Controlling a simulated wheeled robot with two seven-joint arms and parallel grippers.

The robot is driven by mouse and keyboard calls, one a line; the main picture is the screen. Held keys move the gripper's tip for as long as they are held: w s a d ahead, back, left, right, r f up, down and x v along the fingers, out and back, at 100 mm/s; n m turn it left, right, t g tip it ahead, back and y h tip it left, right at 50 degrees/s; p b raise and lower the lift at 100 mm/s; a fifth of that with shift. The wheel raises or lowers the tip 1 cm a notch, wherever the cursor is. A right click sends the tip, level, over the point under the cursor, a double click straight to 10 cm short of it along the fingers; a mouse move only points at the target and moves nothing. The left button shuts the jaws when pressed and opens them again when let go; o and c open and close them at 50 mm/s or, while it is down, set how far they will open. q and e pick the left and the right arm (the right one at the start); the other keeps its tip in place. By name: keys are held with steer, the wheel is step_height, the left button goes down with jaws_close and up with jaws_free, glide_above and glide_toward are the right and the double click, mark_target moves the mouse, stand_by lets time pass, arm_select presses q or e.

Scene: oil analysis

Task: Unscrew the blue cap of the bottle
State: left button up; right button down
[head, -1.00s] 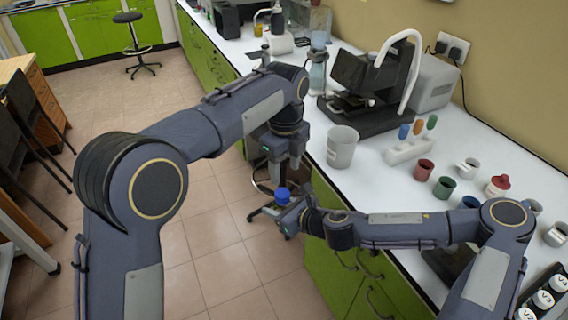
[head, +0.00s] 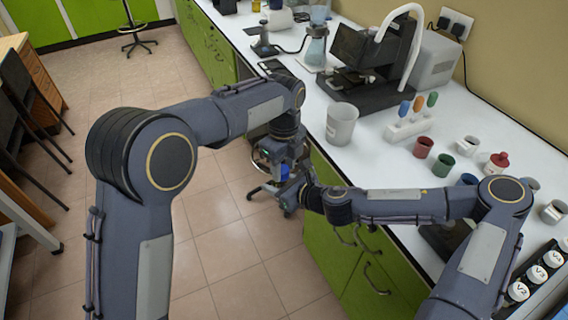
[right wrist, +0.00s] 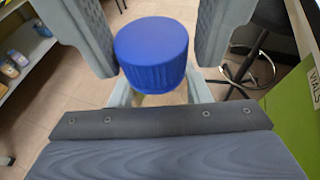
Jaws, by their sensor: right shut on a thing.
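The blue cap (right wrist: 152,55) is upright in the middle of the right wrist view, and it also shows small in the head view (head: 284,171). It sits on the bottle, whose body is mostly hidden below it. My right gripper (right wrist: 155,95) is shut on the bottle beneath the cap. My left gripper (head: 281,165) is over the cap from above. In the right wrist view its two grey fingers stand on either side of the cap. They are apart, with a clear gap on the cap's right side.
The white bench (head: 375,165) is to the right, with a beaker (head: 342,124), a rack of coloured tools (head: 410,128), several small cups and a microscope-like device (head: 368,80). A green cabinet (head: 345,260) is below. A stool stands on the floor behind the grippers.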

arm_select(q)
steer(key=c, duration=0.6)
steer(key=n, duration=0.6)
steer(key=shift+w+d+r, duration=0.1)
steer(key=shift+w+d, duration=0.05)
steer(key=shift+w, duration=0.1)
steer(key=n, duration=0.4)
steer(key=shift+w, duration=0.1)
steer(key=o, duration=1.1)
